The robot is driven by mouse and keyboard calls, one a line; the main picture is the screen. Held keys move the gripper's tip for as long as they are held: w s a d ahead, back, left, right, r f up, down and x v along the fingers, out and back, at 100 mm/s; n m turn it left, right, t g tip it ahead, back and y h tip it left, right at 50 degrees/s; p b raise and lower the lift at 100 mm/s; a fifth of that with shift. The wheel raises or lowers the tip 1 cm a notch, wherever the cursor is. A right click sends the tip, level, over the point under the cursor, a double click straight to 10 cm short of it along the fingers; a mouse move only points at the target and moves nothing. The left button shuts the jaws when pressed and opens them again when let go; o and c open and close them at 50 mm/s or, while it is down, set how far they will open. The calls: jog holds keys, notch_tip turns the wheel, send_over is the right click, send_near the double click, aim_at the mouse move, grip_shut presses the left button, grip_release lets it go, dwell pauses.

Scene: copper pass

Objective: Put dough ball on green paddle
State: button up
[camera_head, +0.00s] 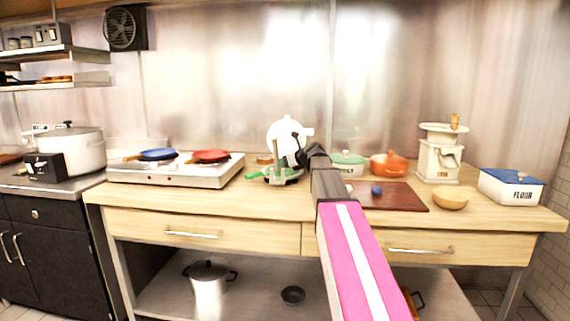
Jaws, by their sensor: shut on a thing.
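The green paddle (254,177) lies on the wooden counter, right of the griddle, and shows as a small green piece. The rest of it is hidden behind my gripper. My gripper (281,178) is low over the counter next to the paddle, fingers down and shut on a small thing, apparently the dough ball. The fingers hide most of it, so I cannot tell its shape or whether it touches the paddle. A small pale thing (349,188) shows on the brown board beside my arm; I cannot tell what it is.
A brown board (410,198) holds a blue ball (376,190). A griddle (180,178) carries a blue pan (158,154) and a red pan (208,156). Green (347,160) and orange (389,164) pots, a grinder (438,158), a wooden bowl (450,198) and a flour box (511,188) stand right.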

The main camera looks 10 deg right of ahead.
jog(key=shift+f, duration=0.15)
jog(key=o, duration=0.9)
jog(key=v, duration=1.2)
